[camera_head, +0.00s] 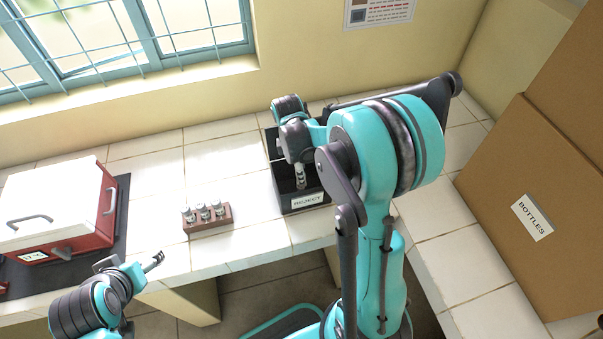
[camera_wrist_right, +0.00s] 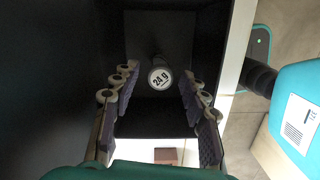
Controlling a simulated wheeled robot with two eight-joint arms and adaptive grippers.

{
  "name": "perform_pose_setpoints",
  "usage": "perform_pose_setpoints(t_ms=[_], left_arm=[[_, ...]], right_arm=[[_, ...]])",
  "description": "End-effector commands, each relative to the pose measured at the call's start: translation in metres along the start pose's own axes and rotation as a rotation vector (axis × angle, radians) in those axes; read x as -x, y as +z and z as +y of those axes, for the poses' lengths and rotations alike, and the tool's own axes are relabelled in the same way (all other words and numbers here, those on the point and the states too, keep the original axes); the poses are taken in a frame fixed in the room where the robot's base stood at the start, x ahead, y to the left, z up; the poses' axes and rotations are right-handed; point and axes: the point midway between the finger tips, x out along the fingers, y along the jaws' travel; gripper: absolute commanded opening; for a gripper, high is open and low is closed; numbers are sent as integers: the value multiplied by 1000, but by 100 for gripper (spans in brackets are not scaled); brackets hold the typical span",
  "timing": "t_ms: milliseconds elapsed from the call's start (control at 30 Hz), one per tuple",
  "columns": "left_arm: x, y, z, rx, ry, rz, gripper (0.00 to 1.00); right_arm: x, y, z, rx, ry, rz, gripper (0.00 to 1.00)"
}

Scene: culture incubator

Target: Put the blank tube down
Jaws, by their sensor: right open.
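A black reject bin (camera_head: 283,192) with a REJECT label stands on the tiled counter. A tube (camera_head: 300,178) with a pale cap is inside it, below my right gripper (camera_head: 298,164). In the right wrist view the tube's white cap (camera_wrist_right: 161,78), marked like "24 g", lies between the spread fingers of the right gripper (camera_wrist_right: 160,105), with gaps on both sides. The tube's lower end is hard to make out against the dark bin. My left gripper (camera_head: 154,262) is away from the bin at the counter's front edge; whether its fingers are apart is unclear.
A brown rack (camera_head: 208,224) holds three capped vials left of the bin. A red and white incubator (camera_head: 62,212) sits on a dark mat at the left. A large cardboard box (camera_head: 510,190) labelled BOTTLES stands at the right. Counter between rack and incubator is clear.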

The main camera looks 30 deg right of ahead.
Motion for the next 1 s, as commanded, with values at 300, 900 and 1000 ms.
perform_pose_setpoints(t_ms=[300,900,1000], left_arm=[[17,-12,0,0,0,0,72],[21,-15,0,0,0,0,72],[21,-15,0,0,0,0,72]], right_arm=[[73,0,0,1,0,0,44],[145,-12,-64,-425,196,172,44],[153,-16,-91,-612,252,279,44]])
